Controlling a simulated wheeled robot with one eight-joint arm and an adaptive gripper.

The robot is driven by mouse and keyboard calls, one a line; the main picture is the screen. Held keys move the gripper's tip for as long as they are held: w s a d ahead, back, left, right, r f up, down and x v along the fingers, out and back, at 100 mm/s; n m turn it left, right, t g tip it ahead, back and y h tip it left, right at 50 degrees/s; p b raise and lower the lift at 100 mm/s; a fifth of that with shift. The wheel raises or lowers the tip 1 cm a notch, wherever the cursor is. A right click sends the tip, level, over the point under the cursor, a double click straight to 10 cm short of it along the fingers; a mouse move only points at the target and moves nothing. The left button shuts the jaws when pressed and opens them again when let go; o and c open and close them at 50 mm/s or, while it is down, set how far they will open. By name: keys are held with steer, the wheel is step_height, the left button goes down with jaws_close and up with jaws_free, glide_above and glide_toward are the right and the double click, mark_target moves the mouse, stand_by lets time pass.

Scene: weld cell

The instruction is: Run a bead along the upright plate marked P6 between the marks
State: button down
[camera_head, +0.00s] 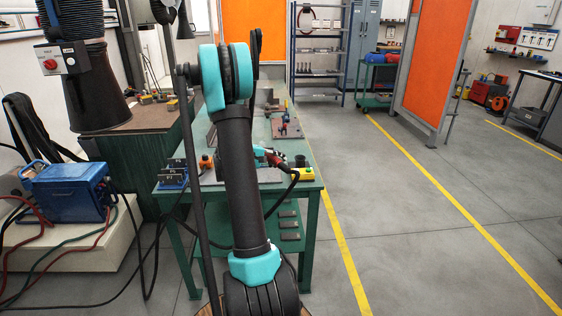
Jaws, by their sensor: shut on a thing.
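My arm rises through the middle of the view and hides much of the green worktable (312,187). My gripper (268,154) shows only in part, small, just right of the arm above the near end of the table. It is shut on a welding torch (277,160) with a red part, and a dark cable hangs from the torch's right end. The jaws themselves and the torch tip are not clear. A grey plate (269,175) lies on the table below the torch. No P6 label or marks can be read, and I cannot tell which plate is P6.
A yellow block (303,174) sits at the table's near right corner. A blue fixture (172,177) and an orange item (206,163) are left of my arm. A blue welding machine (66,192) is at left. Floor at right is clear.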

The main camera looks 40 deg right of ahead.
steer(key=shift+w+a, duration=0.35)
steer(key=shift+a, duration=0.2)
stand_by(1.2)
steer(key=s+r, duration=0.1)
steer(key=s+a+r, duration=0.1)
steer(key=s+r, duration=0.1)
steer(key=shift+a+r, duration=0.35)
steer(key=shift+a, duration=0.05)
steer(key=shift+r, duration=3)
steer(key=shift+w, duration=0.1)
